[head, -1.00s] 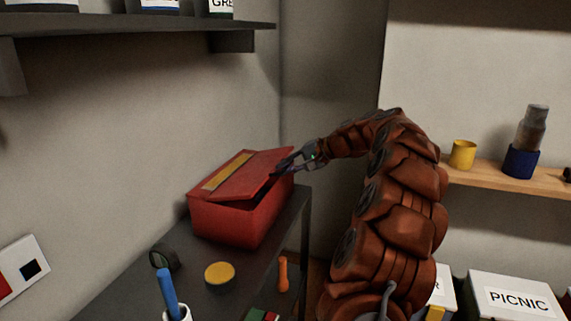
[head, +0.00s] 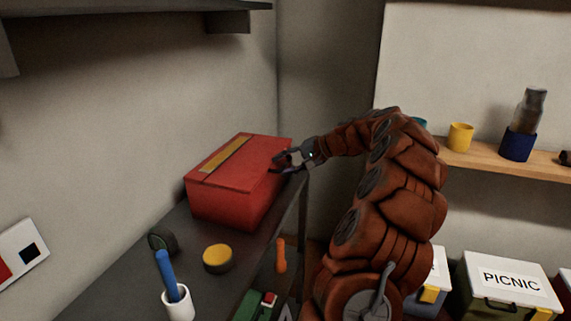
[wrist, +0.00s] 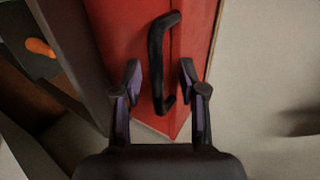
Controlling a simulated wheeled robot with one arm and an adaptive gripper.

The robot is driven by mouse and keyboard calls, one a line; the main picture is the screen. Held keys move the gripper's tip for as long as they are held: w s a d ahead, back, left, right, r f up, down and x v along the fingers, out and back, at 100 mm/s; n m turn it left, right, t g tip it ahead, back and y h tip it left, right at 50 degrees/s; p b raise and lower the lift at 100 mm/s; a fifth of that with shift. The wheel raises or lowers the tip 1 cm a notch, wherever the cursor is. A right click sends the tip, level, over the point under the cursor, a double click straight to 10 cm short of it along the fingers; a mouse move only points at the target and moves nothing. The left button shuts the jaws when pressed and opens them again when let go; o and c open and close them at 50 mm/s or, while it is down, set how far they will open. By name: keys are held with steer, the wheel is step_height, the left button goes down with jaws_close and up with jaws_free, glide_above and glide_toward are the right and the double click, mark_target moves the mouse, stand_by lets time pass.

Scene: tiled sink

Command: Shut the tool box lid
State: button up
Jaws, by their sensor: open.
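The red tool box (head: 232,205) stands on the dark counter in the head view. Its lid (head: 260,158), with a yellow strip on top, lies down level on the box, with no gap that I can see. My gripper (head: 277,163) is at the box's right end, open and empty. In the wrist view the red box (wrist: 125,30) fills the top middle, with a black handle (wrist: 157,60) on it. The handle's lower end reaches between the open fingers of my gripper (wrist: 158,85). I cannot tell whether any finger touches it.
A yellow-topped round tin (head: 217,258), a dark ring-shaped item (head: 162,241) and a white cup (head: 179,305) with a blue item stand on the counter (head: 125,275) in front of the box. A wooden shelf (head: 480,155) with cups and labelled boxes (head: 508,285) are at the right.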

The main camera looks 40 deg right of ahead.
stand_by(0.5)
steer(key=v, duration=0.9)
steer(key=shift+p, duration=0.4)
stand_by(0.5)
stand_by(0.5)
steer(key=s+a+n+g+p, duration=0.15)
steer(key=a+n+g, duration=0.25)
steer(key=a, duration=1.3)
steer(key=s+a+n+g+b, duration=0.1)
steer(key=s+a+n+g, duration=0.25)
steer(key=a, duration=1.35)
steer(key=s+a+f+n+g+h+p, duration=0.15)
steer(key=s+a+f, duration=0.25)
steer(key=s, duration=0.5)
steer(key=s+a+f+n+g+h, duration=0.2)
steer(key=s+a+f, duration=0.15)
steer(key=s, duration=0.55)
steer(key=s+d+f+n+g+h, duration=0.1)
steer(key=s+d+f+h, duration=0.1)
steer(key=s, duration=0.6)
steer(key=shift+d+f, duration=0.35)
steer(key=shift+f, duration=0.4)
